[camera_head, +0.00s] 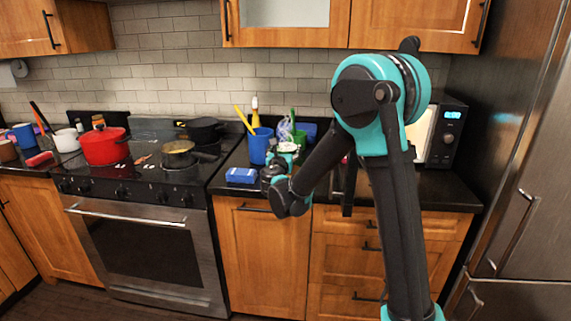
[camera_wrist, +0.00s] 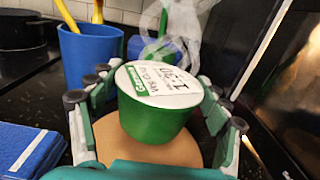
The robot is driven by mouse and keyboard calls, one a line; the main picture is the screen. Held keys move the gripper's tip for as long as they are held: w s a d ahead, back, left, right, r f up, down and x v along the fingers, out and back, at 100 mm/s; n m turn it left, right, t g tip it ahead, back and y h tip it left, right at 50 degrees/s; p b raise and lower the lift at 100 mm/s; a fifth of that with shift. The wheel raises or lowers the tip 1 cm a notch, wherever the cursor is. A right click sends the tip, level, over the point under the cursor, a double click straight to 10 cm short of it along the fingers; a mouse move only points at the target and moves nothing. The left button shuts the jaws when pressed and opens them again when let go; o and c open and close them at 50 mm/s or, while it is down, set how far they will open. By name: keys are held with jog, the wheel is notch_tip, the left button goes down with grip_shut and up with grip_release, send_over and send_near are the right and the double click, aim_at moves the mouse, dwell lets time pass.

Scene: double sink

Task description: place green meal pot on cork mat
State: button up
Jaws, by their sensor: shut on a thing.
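The green meal pot (camera_wrist: 152,118) has a white printed lid and sits upright between the fingers of my gripper (camera_wrist: 158,112) in the wrist view. My gripper is shut on it, with fingers along both sides. The round tan cork mat (camera_wrist: 108,146) shows below and around the pot, partly hidden by the pot and my gripper. I cannot tell whether the pot's base touches the mat. In the head view the pot's pale lid (camera_head: 288,147) shows just behind my gripper (camera_head: 277,172), over the counter; the mat is not clearly visible there.
A blue cup (camera_head: 259,148) with yellow utensils stands behind left. A blue box-like item (camera_head: 241,175) lies left of my gripper. A green container (camera_wrist: 143,46) and a translucent whitish shape (camera_wrist: 180,28) are behind the pot. The stove (camera_head: 145,170) is left, the microwave (camera_head: 448,135) right.

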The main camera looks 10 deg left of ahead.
jog(key=shift+f, duration=2.9)
jog(key=o, duration=1.5)
jog(key=shift+f, duration=0.1)
jog(key=shift+s, duration=0.15)
jog(key=s, duration=1.1)
jog(key=shift+s+a, duration=0.25)
jog(key=shift+s, duration=0.15)
